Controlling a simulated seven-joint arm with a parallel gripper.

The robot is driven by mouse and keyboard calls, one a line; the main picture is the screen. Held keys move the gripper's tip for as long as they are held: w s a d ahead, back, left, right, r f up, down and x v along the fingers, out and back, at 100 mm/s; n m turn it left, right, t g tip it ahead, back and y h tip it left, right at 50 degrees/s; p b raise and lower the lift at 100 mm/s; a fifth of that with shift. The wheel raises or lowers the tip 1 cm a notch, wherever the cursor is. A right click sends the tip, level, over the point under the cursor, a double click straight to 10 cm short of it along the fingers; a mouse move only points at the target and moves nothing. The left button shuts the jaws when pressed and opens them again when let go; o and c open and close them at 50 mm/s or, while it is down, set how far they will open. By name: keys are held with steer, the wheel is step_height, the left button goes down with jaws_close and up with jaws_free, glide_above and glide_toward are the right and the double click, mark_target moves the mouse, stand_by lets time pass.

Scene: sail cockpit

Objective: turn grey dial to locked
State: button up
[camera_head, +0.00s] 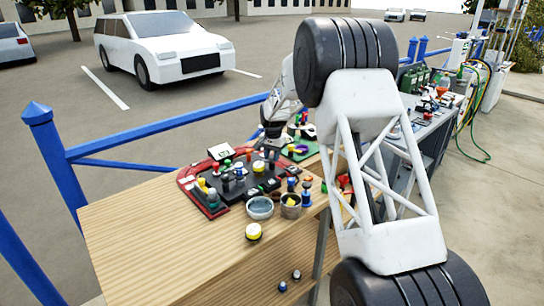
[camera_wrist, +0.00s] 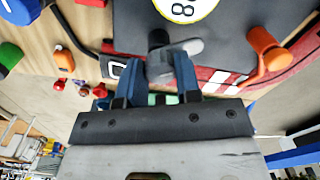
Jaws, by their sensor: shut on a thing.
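The grey dial (camera_wrist: 178,60) sits on a dark panel (camera_wrist: 225,15) in the wrist view. It has a light grey handle and a darker knob end. My gripper (camera_wrist: 160,72) is shut on it, with a blue finger on each side. In the head view my gripper (camera_head: 271,142) reaches down to the far side of the dark control panel on the wooden table. There the grey dial cannot be told apart from the small parts around it. I cannot read a locked mark beside the dial.
In the wrist view an orange-knobbed lever (camera_wrist: 268,48) stands right of the dial, and a white-and-yellow round gauge (camera_wrist: 187,8) lies by it. In the head view several knobs crowd the panel. A grey bowl (camera_head: 260,208) stands in front; the wooden table (camera_head: 140,240) is clear at left.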

steer(key=n, duration=1.1)
stand_by(0.3)
steer(key=shift+n, duration=0.3)
steer(key=o, duration=0.9)
steer(key=shift+r, duration=0.15)
steer(key=shift+w+d+r, duration=0.1)
steer(key=shift+r, duration=3.65)
steer(key=shift+r, duration=0.1)
